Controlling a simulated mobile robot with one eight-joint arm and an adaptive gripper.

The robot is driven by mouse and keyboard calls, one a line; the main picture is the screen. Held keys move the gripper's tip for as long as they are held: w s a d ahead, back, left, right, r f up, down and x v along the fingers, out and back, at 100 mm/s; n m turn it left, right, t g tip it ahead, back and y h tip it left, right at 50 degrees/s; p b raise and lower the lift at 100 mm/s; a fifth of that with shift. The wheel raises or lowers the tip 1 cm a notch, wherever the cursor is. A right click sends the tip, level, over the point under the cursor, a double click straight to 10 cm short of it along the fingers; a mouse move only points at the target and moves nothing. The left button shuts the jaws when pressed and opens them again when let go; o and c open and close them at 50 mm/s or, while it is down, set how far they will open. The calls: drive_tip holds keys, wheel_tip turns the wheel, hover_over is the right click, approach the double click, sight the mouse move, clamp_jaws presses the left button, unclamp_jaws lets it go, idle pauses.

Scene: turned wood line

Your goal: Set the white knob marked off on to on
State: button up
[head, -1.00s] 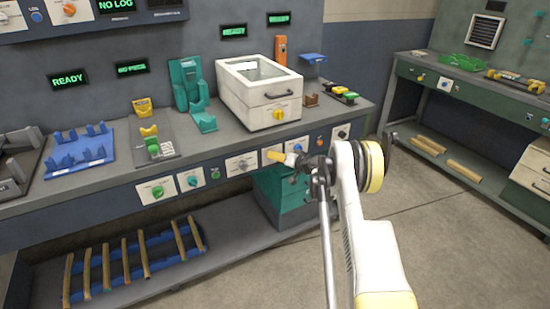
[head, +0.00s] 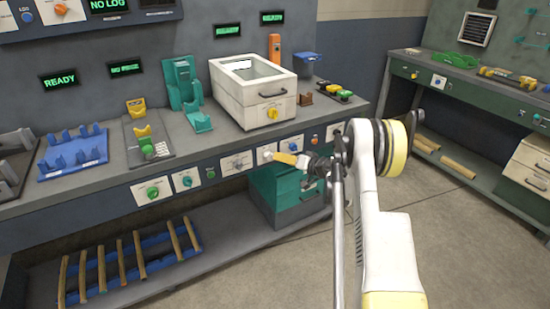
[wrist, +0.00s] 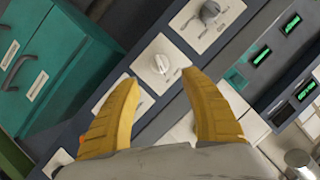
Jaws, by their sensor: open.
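The white knob (wrist: 161,63) sits on a square white plate on the bench's front panel. It also shows in the head view (head: 268,154), just left of the fingertips. Its grip ridge is visible, but the marks on the plate are too small to read, so I cannot tell its setting. My gripper (wrist: 158,78) is open, with yellow fingers spread on either side below the knob in the wrist view. The fingers are empty and appear a little short of the knob. In the head view my gripper (head: 281,157) points left at the panel.
A grey knob (wrist: 209,12) is on the neighbouring plate. Green (head: 152,192) and teal (head: 187,181) knobs lie further left. A teal drawer cabinet (head: 285,193) stands under the bench below my gripper. A white box (head: 253,90) stands on the bench top.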

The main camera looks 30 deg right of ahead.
drive_tip(key=v, duration=0.3)
drive_tip(key=shift+s, duration=0.1)
idle(0.3)
drive_tip(key=s+a+r+n+g, duration=0.1)
drive_tip(key=s+a+r+g, duration=0.1)
drive_tip(key=a+r, duration=0.8)
drive_tip(key=s+a+r+n+g, duration=0.2)
drive_tip(key=s+a+r+g, duration=0.1)
drive_tip(key=s+a+r, duration=0.75)
drive_tip(key=s+a+f+h, duration=0.1)
drive_tip(key=s+a, duration=0.3)
drive_tip(key=s, duration=0.9)
drive_tip(key=s+a+f+n+g+h, duration=0.1)
drive_tip(key=s+a+h, duration=0.2)
drive_tip(key=s, duration=1.1)
drive_tip(key=shift+s+a+f+n+g, duration=0.2)
drive_tip(key=shift+a+f+n+g, duration=0.1)
drive_tip(key=shift+a+f, duration=0.1)
